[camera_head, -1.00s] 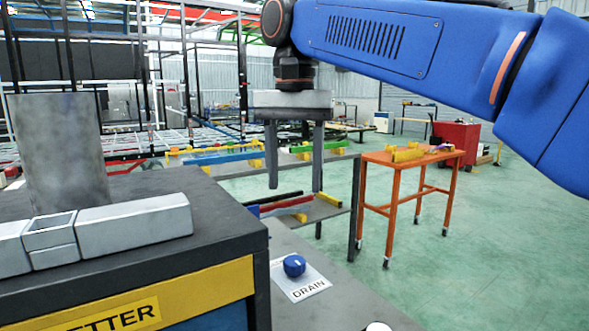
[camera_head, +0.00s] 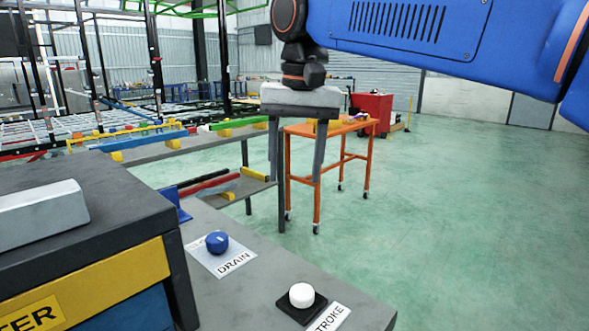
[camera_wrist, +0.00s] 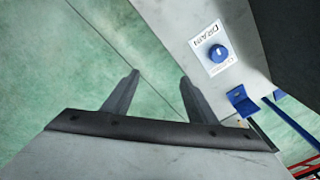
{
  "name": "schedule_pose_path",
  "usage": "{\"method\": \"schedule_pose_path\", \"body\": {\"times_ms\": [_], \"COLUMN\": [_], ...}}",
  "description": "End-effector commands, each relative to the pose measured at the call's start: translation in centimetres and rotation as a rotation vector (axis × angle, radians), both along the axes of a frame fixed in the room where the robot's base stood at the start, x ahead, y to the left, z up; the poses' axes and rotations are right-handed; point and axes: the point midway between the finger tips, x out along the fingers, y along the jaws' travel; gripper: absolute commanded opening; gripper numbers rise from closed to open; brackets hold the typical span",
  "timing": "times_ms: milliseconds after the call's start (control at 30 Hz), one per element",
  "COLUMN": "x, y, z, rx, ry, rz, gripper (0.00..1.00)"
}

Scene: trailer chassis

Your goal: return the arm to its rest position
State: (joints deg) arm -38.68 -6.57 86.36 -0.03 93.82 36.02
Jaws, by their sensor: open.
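My gripper (camera_head: 296,150) hangs from my blue arm at the upper middle of the head view. Its two grey fingers point down, are spread apart and have nothing between them. In the wrist view my gripper (camera_wrist: 158,84) is also open and empty, with green floor beyond the fingers. My arm reaches in from the upper right of the head view, above the grey bench.
A blue DRAIN knob (camera_head: 217,242) and a white STROKE button (camera_head: 301,295) sit on the grey bench (camera_head: 255,268). A dark cabinet (camera_head: 95,205) bearing a metal bar stands left. An orange table (camera_head: 300,165) stands behind my gripper. Green floor is clear at right.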

Motion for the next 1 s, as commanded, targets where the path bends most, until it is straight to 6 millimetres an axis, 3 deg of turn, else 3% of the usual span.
{"method": "schedule_pose_path", "body": {"times_ms": [33, 100, 267, 500, 800, 1000], "x": [-0.2, -0.4, -1.6, -4.9, -10.8, -14.1], "y": [-2.4, -5.1, -11.0, -18.8, -26.3, -29.0], "z": [-0.9, -2.2, -5.8, -12.2, -21.6, -27.0], "rx": [0.006, 0.014, 0.024, 0.021, -0.013, -0.043], "ry": [-0.013, -0.034, -0.083, -0.16, -0.257, -0.304], "rz": [-0.01, -0.014, -0.022, -0.034, -0.051, -0.057], "gripper": [0.52, 0.52, 0.52, 0.52, 0.52, 0.52]}}
